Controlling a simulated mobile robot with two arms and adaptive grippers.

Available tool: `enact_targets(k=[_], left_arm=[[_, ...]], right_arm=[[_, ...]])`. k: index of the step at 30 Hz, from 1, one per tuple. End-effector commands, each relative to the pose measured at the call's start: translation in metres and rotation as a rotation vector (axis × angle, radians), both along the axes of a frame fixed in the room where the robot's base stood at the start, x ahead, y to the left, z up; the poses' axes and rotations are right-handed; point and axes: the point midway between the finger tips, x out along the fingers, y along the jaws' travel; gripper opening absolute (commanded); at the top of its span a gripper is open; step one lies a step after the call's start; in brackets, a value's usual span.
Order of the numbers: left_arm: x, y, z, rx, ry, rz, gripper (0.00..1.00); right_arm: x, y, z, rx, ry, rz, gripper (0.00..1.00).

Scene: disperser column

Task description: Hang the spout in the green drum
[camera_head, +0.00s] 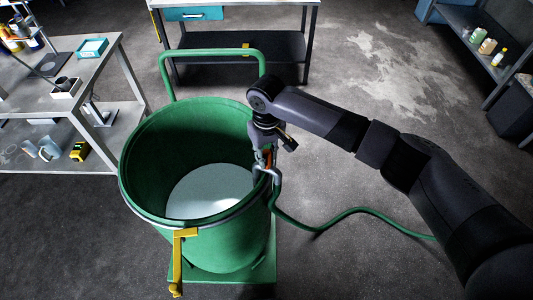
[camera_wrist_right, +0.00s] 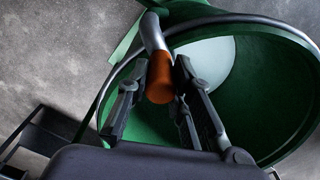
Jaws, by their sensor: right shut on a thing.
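The green drum (camera_head: 160,140) stands open at the middle of the head view, with a pale round surface (camera_head: 205,190) low inside it. The spout (camera_head: 275,178) is a grey bent pipe with an orange end, at the drum's right rim. Its bend appears to straddle the rim; I cannot tell whether it rests on it. My right gripper (camera_head: 264,148) is just above the rim, shut on the spout. In the right wrist view, the spout's orange end (camera_wrist_right: 160,80) is between the fingers of my right gripper (camera_wrist_right: 159,68), over the drum opening. My left gripper is out of view.
A green hose (camera_head: 345,212) runs from the spout across the floor to the right. The drum stands on a green cart with a tall handle (camera_head: 212,52) and a yellow lever (camera_head: 178,262). Workbenches stand left (camera_head: 105,60) and behind (camera_head: 240,15); a shelf (camera_head: 480,50) is at right.

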Motion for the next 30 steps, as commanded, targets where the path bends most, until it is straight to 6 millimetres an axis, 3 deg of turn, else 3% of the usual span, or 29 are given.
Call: enact_targets(k=[13,14,15,24,30], left_arm=[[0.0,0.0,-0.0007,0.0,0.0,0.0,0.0],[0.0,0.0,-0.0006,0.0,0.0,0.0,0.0],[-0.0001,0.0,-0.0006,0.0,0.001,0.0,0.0],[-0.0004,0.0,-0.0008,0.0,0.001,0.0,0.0],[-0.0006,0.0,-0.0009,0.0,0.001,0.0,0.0]], right_arm=[[0.0006,0.0007,-0.0039,0.002,-0.002,0.0,0.0],[0.0007,0.0007,-0.0035,0.002,-0.002,0.0,0.23],[0.0007,0.0007,-0.0035,0.002,-0.002,0.0,0.25],[0.0002,0.0003,-0.0045,0.001,0.0,0.0,0.44],[0.0,0.0001,-0.0048,0.0,0.0,0.0,0.44]])
